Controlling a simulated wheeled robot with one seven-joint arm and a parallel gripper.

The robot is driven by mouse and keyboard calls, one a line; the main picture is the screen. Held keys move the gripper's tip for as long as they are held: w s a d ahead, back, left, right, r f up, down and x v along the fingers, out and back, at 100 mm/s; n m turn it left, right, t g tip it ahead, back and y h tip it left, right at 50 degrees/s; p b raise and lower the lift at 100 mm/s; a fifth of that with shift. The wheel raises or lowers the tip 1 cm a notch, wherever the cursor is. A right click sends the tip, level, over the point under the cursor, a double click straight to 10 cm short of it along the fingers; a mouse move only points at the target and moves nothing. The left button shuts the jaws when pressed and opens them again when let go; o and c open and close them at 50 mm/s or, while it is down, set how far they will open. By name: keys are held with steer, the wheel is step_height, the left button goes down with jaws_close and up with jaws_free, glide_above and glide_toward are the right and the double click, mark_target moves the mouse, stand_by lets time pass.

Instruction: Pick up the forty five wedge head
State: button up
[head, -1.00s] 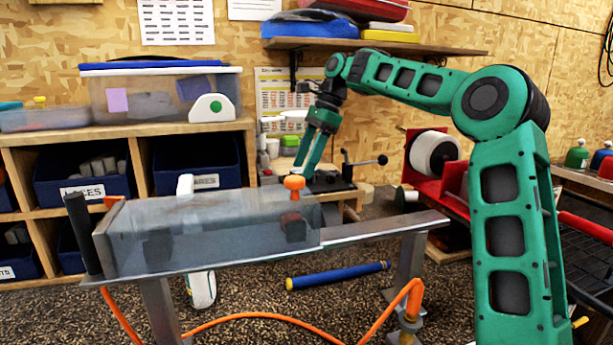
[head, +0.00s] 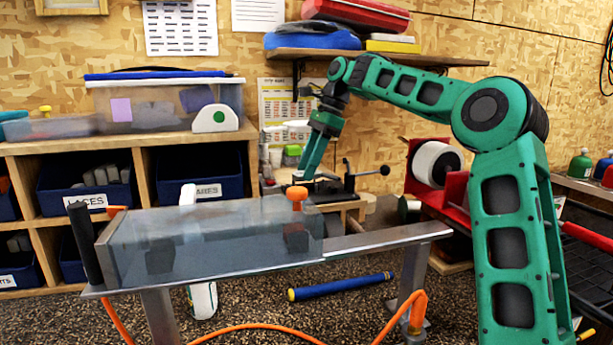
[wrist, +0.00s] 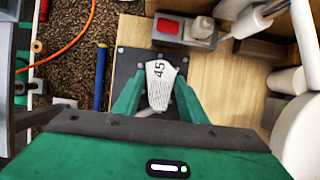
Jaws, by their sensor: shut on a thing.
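The wedge head marked 45 (wrist: 160,82) is pale with grooved lines and shows between the green fingers of my gripper (wrist: 157,103) in the wrist view. The fingers press on it from both sides. It is over a dark plate (wrist: 126,66) on a wooden surface; I cannot tell whether it still touches the plate. In the head view my gripper (head: 308,172) points down behind the clear-walled trough, and the wedge head is too small to make out there.
The clear-walled trough (head: 150,235) with an orange knob (head: 297,195) stands in front of the gripper. A lever with a black ball (head: 384,170) is just right of it. In the wrist view a red block (wrist: 168,26) lies beyond the wedge head. White cylinders (wrist: 303,110) stand at right.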

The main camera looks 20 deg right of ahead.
step_height(320, 180, up, 8)
steer(key=shift+a+f, duration=0.1)
steer(key=shift+r, duration=0.25)
steer(key=shift+s, duration=0.1)
